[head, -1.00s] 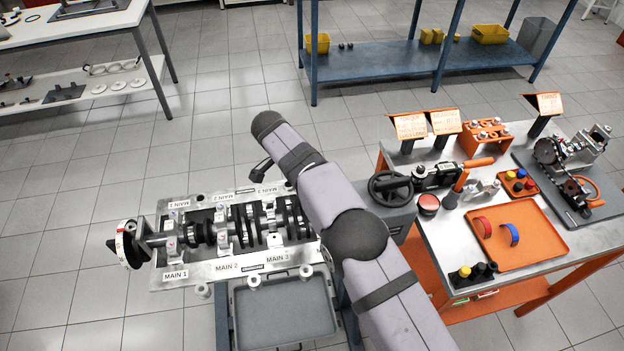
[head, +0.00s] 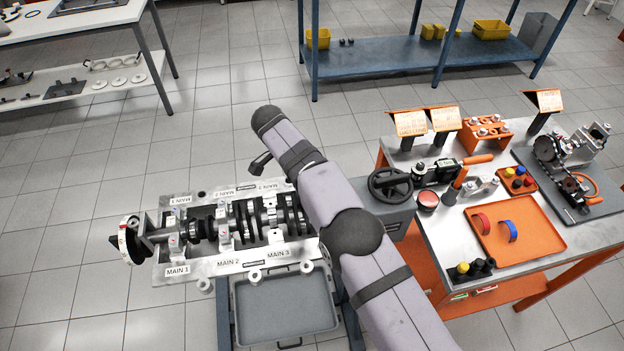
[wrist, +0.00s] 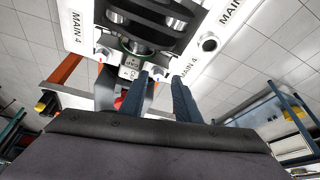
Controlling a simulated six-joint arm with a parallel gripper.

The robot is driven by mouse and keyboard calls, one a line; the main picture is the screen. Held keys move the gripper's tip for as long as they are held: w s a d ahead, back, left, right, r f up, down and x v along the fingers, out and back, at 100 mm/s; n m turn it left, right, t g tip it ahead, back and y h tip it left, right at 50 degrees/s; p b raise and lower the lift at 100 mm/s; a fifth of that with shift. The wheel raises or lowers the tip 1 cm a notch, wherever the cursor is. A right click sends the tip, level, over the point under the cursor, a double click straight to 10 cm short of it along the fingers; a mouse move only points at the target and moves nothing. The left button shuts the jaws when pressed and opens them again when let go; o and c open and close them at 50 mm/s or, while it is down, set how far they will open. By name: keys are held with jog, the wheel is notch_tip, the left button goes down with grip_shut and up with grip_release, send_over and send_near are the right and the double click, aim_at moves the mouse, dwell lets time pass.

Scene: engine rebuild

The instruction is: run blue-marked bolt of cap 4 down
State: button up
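In the wrist view a light metal cap (wrist: 129,68) with small dark lettering, perhaps cap 4, sits between two MAIN 4 labels. A green-edged round part (wrist: 137,48) lies against it. My gripper (wrist: 160,78) has its two blue-grey fingers apart, with their tips at the near side of this cap. I see nothing clearly held between them. No blue mark can be made out, and the blue-marked bolt is not distinguishable. In the head view the engine block (head: 229,265) shows MAIN 1 to MAIN 3; my arm hides its MAIN 4 end and my gripper.
A crankshaft (head: 205,229) lies in the block. A grey tray (head: 285,308) is below. The right-hand table has an orange tray (head: 545,238) with a red and a blue ring, a handwheel (head: 390,184) and a red button (head: 428,199). The floor left of the block is clear.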

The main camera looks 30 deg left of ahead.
jog(key=shift+s+d+f, duration=0.1)
jog(key=shift+s+f, duration=0.05)
jog(key=p+v, duration=0.6)
jog(key=v, duration=0.2)
jog(key=shift+p, duration=0.35)
jog(key=w+d+f+m+b, duration=0.2)
jog(key=w+d, duration=0.4)
jog(key=w, duration=0.2)
jog(key=s+a+n+g, duration=0.1)
jog(key=n, duration=0.1)
jog(key=s+a+r+n+g+y, duration=0.1)
jog(key=n, duration=0.2)
jog(key=s+a+n+g+y, duration=0.1)
jog(key=n, duration=0.1)
jog(key=shift+s+a+r, duration=0.2)
jog(key=shift+s+r, duration=0.05)
jog(key=n, duration=0.2)
jog(key=s+n, duration=0.1)
jog(key=n, duration=0.1)
jog(key=shift+a+g, duration=0.15)
jog(key=shift+g, duration=0.25)
jog(key=n, duration=0.3)
jog(key=shift+s, duration=0.1)
